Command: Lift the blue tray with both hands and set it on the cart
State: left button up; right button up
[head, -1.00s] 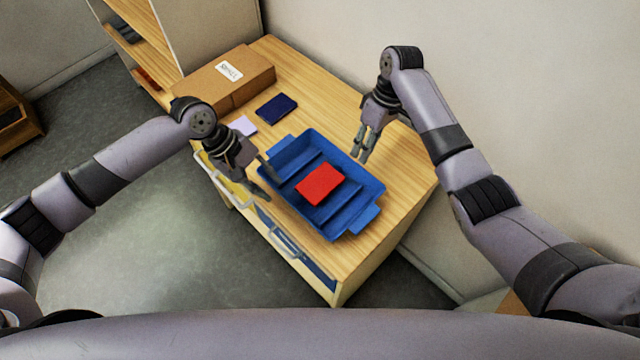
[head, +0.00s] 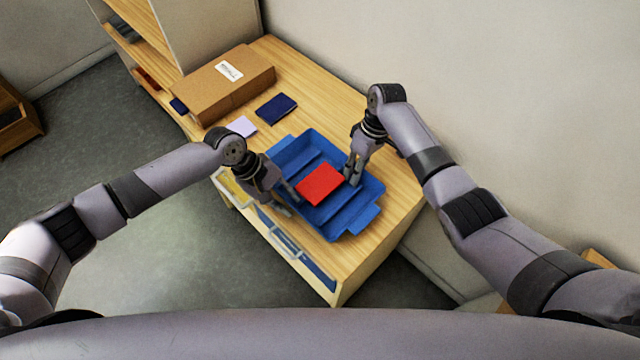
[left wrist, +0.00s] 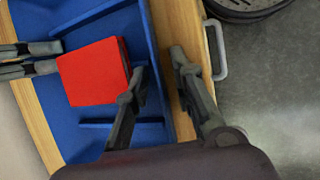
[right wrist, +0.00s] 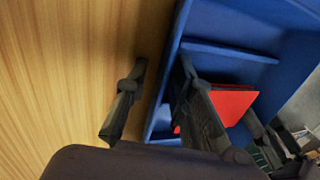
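The blue tray (head: 357,211) sits on the wooden table (head: 390,215), with a red block (head: 320,184) lying inside it. My left gripper (head: 290,202) is at the tray's near-left long wall. In the left wrist view its two fingers (left wrist: 158,75) are apart, one on each side of the tray wall (left wrist: 154,50). My right gripper (head: 352,179) is at the opposite long wall. In the right wrist view its fingers (right wrist: 160,75) are apart, with the tray wall (right wrist: 172,50) between them. Contact with the walls cannot be told. I cannot identify the cart.
A cardboard box (head: 225,85) stands at the table's back left. A dark blue booklet (head: 276,108) and a pale card (head: 241,127) lie between it and the tray. Drawers with handles (head: 285,242) face the open floor at left. A wall runs along the right.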

pick_arm(q)
grip_shut()
pick_arm(e)
grip_shut()
jog(key=shift+r, duration=0.1)
